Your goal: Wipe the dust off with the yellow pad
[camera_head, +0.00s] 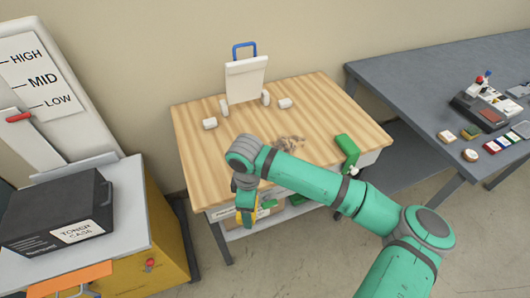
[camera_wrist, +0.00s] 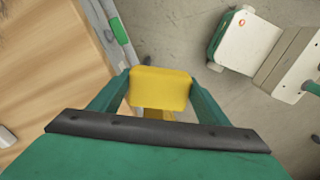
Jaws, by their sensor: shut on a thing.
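The yellow pad (camera_wrist: 160,90) is held between the two green fingers of my gripper (camera_wrist: 160,95) in the wrist view. A patch of grey-brown dust (camera_head: 289,144) lies on the middle of the wooden tabletop (camera_head: 210,165), behind my arm and apart from the pad.
On the table stand a white board with a blue handle (camera_head: 246,80), several white rollers (camera_head: 210,123) and a green object (camera_head: 347,147). A grey table (camera_head: 420,75) with small items is at right. A black toner case (camera_head: 55,215) sits at left.

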